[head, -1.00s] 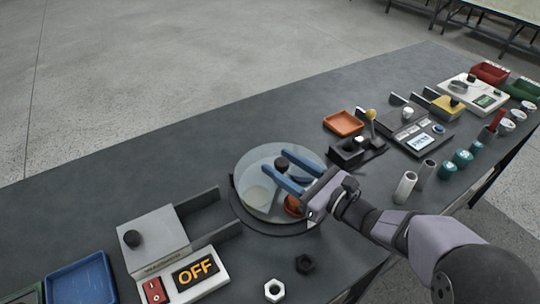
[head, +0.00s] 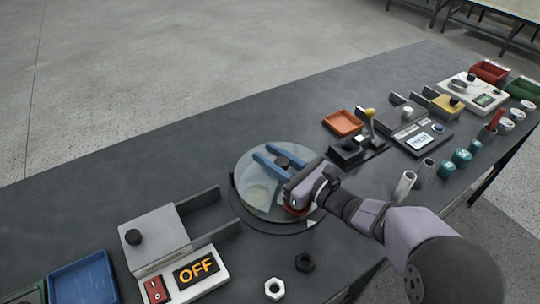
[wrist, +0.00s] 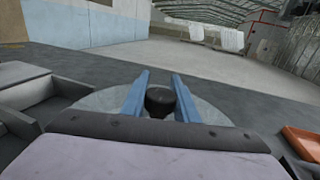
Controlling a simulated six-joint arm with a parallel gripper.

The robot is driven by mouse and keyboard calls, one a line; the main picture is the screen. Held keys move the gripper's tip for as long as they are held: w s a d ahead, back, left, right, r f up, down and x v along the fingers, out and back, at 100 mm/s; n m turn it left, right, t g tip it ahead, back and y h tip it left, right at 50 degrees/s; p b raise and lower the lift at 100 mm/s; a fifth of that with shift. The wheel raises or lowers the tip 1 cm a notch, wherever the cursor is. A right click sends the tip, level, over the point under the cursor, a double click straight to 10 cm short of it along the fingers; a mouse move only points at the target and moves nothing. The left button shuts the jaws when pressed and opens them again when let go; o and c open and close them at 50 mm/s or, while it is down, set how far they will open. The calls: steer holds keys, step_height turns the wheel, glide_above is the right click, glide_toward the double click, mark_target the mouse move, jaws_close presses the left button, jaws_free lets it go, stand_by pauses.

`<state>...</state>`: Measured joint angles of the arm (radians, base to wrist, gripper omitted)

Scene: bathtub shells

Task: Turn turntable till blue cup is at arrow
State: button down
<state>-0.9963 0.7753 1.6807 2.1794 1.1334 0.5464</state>
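The turntable (head: 248,166) is a round pale disc in a dark ring in the middle of the bench. A black knob (head: 282,162) stands on it, and it also shows in the wrist view (wrist: 160,101). My gripper (head: 268,152) is over the disc with its two blue fingers open, one on each side of the knob. In the wrist view the fingers (wrist: 160,84) look apart from the knob. A pale cream round shape (head: 258,194) is on the left of the disc. An orange-red round thing (head: 296,209) is partly hidden under my gripper. I see no blue cup; my gripper covers part of the disc. A small white mark (head: 311,222) on the ring may be the arrow.
A grey box with an OFF display (head: 195,270) and red switch stands left of the turntable. A white nut (head: 274,288) and black nut (head: 304,262) lie in front. An orange tray (head: 343,122) and lever unit (head: 355,150) stand right. The bench behind is clear.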

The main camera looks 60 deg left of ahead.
steer(key=shift+t+b, duration=0.3)
steer(key=shift+b, duration=0.15)
steer(key=m+t+b, duration=0.1)
steer(key=b, duration=0.1)
steer(key=m+t+b, duration=0.1)
steer(key=shift+w+f+t+y+b, duration=0.15)
steer(key=shift+w+t+y+b, duration=0.15)
steer(key=shift+t+b, duration=0.1)
steer(key=t+b, duration=0.1)
steer(key=m+t+b, duration=0.1)
steer(key=b, duration=0.1)
steer(key=shift+w+m, duration=0.25)
steer(key=shift+m, duration=0.05)
steer(key=shift+w+r+m+t+b, duration=0.25)
steer(key=shift+m+t+b, duration=0.15)
steer(key=shift+t+b, duration=0.4)
steer(key=c, duration=1.4)
jaws_free()
